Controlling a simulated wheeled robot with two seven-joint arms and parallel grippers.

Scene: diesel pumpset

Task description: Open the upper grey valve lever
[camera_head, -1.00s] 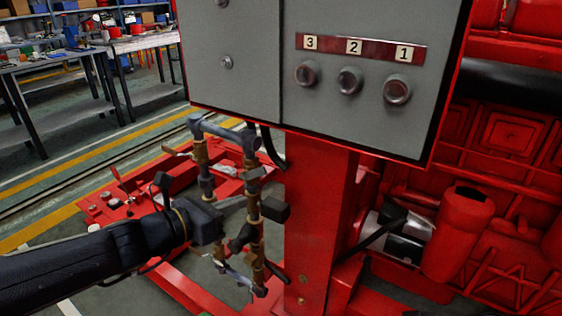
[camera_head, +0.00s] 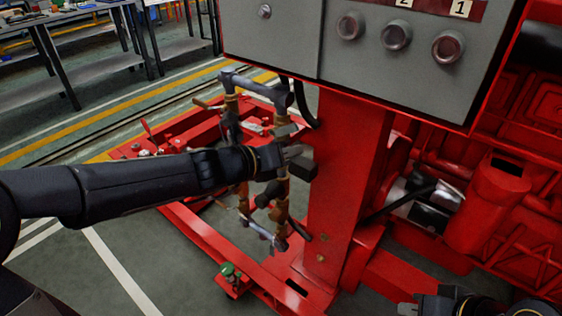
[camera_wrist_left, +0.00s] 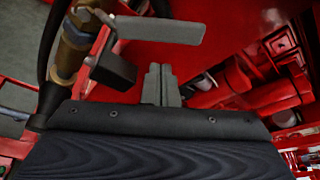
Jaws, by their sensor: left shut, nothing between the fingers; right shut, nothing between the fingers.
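The upper grey valve lever (camera_head: 284,130) sticks out to the right from the brass and grey pipework (camera_head: 281,208) in the head view. In the left wrist view the grey lever (camera_wrist_left: 165,30) is a flat plate running right from the brass valve (camera_wrist_left: 74,45). My left gripper (camera_head: 297,153) is shut and empty, just below the lever. In the left wrist view its fingertips (camera_wrist_left: 160,68) point towards the lever with a visible gap. A dark block (camera_wrist_left: 115,70) sits left of the fingers. My right gripper (camera_head: 408,307) shows partly at the bottom edge.
A red post (camera_head: 345,190) stands right of the pipes, under a grey control box (camera_head: 360,60). The red base frame (camera_head: 200,232) lies below. The red engine (camera_head: 500,200) fills the right side. Open floor (camera_head: 120,240) is at left.

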